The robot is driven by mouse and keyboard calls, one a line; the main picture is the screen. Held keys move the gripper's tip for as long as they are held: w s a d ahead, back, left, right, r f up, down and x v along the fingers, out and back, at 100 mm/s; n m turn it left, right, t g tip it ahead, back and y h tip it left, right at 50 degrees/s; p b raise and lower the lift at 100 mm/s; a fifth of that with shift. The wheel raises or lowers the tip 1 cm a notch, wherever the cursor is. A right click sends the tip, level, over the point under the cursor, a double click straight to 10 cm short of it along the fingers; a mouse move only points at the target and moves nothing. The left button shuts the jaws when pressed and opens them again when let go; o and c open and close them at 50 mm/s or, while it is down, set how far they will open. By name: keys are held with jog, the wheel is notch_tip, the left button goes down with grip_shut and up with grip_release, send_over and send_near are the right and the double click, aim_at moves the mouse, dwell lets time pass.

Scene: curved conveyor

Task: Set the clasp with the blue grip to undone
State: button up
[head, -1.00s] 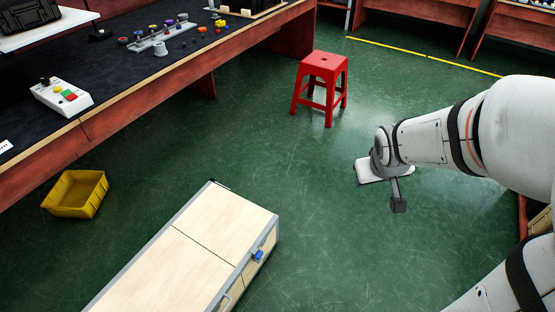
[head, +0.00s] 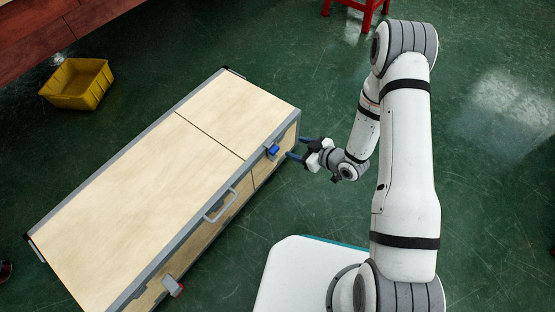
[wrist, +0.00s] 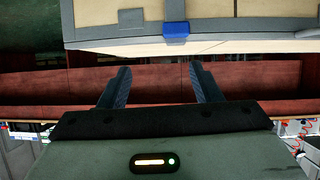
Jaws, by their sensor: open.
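A long wooden case (head: 150,185) with grey metal edges lies on the floor. The clasp with the blue grip (head: 272,151) is on its long right side, near the far end. It also shows in the wrist view (wrist: 175,28), at the case's edge, above and between the fingertips. Whether it is fastened is too small to tell. My gripper (head: 297,148) is open and empty, just right of the blue grip, with its dark blue fingers pointing at the case. In the wrist view my gripper (wrist: 160,76) has a clear gap between its fingers, and the clasp is apart from them.
A yellow bin (head: 77,84) and a red stool (head: 357,8) stand farther back. Green floor is clear behind the case.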

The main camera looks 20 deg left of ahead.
aim_at(276, 150)
jog(key=shift+y, duration=0.5)
jog(key=a+f+b, duration=0.1)
jog(key=a+f, duration=0.1)
jog(key=a+f+b, duration=0.1)
jog(key=a, duration=0.2)
jog(key=w+a+f+b, duration=0.1)
jog(key=a+f, duration=0.1)
jog(key=shift+a+f+b, duration=0.3)
jog(key=shift+a+b, duration=0.05)
jog(key=shift+b, duration=0.05)
grip_shut()
